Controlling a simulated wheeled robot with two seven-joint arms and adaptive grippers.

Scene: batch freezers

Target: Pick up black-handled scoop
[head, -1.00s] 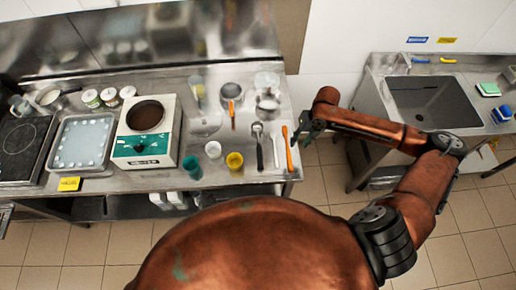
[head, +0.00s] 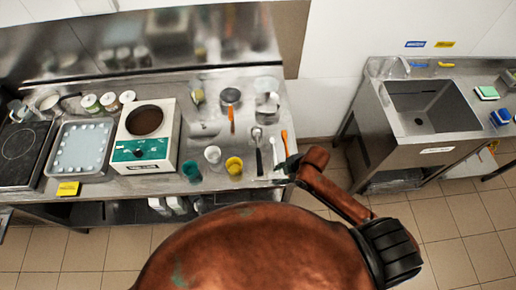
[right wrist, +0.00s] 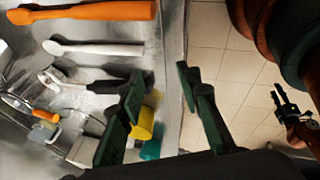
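The black-handled scoop lies on the steel counter in the head view, its black handle (head: 259,160) toward the front edge and its metal head farther back. In the right wrist view its black handle (right wrist: 108,85) runs partly behind one finger. My right gripper (head: 287,166) is at the counter's front right corner, right of the scoop.
A white spatula (head: 274,153) and an orange-handled tool (head: 285,145) lie between the scoop and my right gripper. A yellow cup (head: 234,166), a white cup (head: 212,155) and a teal cup (head: 191,169) stand left of the scoop. A batch freezer (head: 147,138) stands farther left.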

